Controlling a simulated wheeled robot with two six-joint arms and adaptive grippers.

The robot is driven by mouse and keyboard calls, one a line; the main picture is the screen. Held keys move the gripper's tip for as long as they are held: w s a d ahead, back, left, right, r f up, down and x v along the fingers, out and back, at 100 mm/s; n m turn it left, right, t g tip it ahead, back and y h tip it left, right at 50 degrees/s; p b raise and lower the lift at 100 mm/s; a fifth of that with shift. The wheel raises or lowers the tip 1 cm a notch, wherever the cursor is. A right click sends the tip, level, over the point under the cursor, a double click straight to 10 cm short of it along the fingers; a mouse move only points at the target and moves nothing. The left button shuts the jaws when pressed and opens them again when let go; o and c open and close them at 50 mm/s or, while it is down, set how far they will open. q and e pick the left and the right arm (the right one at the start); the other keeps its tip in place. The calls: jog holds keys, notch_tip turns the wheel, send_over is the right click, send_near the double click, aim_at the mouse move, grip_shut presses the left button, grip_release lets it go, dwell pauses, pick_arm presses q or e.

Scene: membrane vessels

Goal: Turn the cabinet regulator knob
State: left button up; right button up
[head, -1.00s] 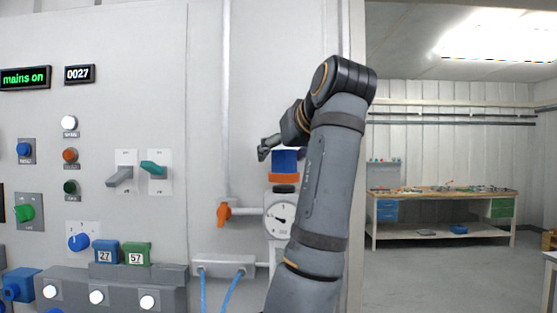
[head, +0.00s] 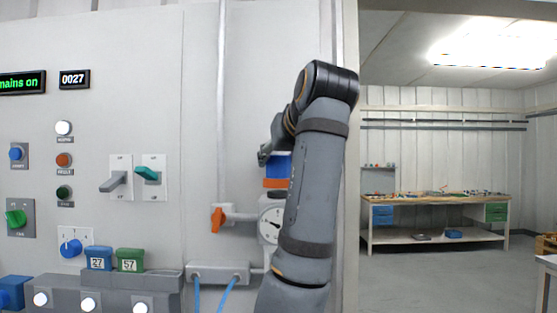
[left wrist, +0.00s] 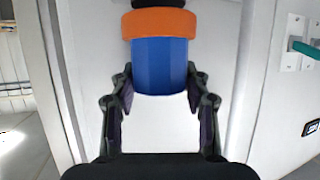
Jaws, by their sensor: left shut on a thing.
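The cabinet regulator has a blue knob (head: 279,167) above an orange collar (head: 275,183), with a round dial gauge (head: 269,225) below. In the left wrist view the blue knob (left wrist: 160,68) sits between the two fingers of my left gripper (left wrist: 160,80), with the orange collar (left wrist: 160,23) beyond it. My left gripper (head: 265,155) is shut on the knob's sides. My left forearm hides the right part of the regulator and gauge in the head view. My right gripper is not in view.
An orange-handled valve (head: 218,219) is left of the gauge. Two lever switches (head: 150,177), a blue rotary knob (head: 70,248) and blue and green blocks (head: 130,259) are further left on the panel. A workbench (head: 440,212) stands far right, with open floor before it.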

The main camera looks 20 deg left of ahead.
pick_arm(q)
jog(key=m+t+h, duration=0.2)
jog(key=m+h, duration=0.2)
jog(key=h, duration=0.1)
jog(key=shift+a+m, duration=0.1)
jog(key=shift+m, duration=0.3)
jog(key=shift+m+h, duration=1.5)
jog(key=shift+h, duration=0.4)
jog(key=o, duration=1.2)
notch_tip(320, 180, up, 10)
jog(key=shift+s+f, duration=0.1)
jog(key=shift+f, duration=0.15)
jog(key=shift+r, duration=0.2)
